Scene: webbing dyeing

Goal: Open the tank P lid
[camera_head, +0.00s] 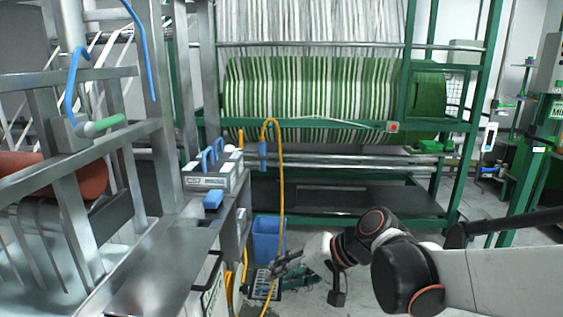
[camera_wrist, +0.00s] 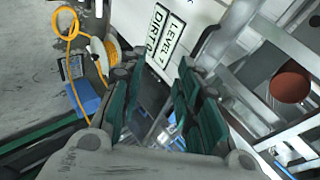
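No label reading P is legible, so I cannot tell which part is the tank P lid. A long flat grey steel cover (camera_head: 150,265) lies along the machine at the lower left in the head view. My gripper (camera_head: 280,264) is low, to the right of this machine and apart from the cover. In the wrist view my gripper (camera_wrist: 160,105) shows two green-padded fingers spread apart, with nothing held between them.
A blue bin (camera_head: 267,238) stands on the floor behind my gripper. A yellow hose (camera_head: 281,190) hangs close by. A steel frame with a red-brown roller (camera_head: 60,175) fills the left. A green-and-white striped roll (camera_head: 310,100) stands behind. Some floor shows at right.

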